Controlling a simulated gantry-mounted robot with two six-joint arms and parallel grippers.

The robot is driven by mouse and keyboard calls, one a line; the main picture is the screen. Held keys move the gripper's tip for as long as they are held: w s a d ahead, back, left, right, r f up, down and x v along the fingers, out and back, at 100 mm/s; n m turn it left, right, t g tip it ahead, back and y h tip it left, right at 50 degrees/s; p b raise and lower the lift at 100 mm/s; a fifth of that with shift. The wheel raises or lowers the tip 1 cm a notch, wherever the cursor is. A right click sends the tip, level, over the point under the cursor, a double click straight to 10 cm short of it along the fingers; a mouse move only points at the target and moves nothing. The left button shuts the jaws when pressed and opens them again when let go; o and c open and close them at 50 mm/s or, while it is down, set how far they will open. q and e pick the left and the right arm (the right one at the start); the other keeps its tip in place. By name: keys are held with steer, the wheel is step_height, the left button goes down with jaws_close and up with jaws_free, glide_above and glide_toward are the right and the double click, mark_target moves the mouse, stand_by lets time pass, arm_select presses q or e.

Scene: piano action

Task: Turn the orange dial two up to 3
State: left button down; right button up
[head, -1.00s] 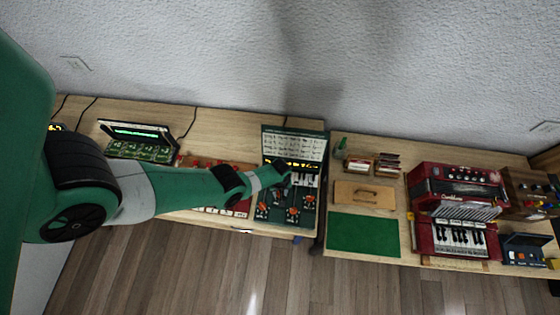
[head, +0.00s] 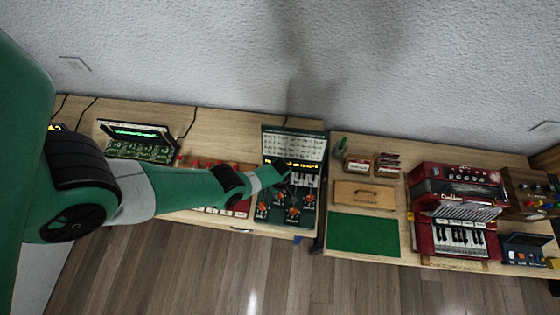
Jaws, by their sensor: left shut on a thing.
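A dark green panel case (head: 305,219) stands open near the right end of the left bench, with a lettered lid, a lit yellow strip and several orange dials on its face. One orange dial (head: 293,213) is near the middle, one (head: 262,210) at the left and one (head: 309,198) at the right. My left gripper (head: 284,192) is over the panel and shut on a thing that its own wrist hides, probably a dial. I cannot read the dial numbers at this size. My right gripper is not in view.
A green-lit device (head: 140,141) stands at the left. A gap separates the two benches.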

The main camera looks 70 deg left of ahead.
arm_select(q)
steer(key=shift+c, duration=2.4)
jaws_free()
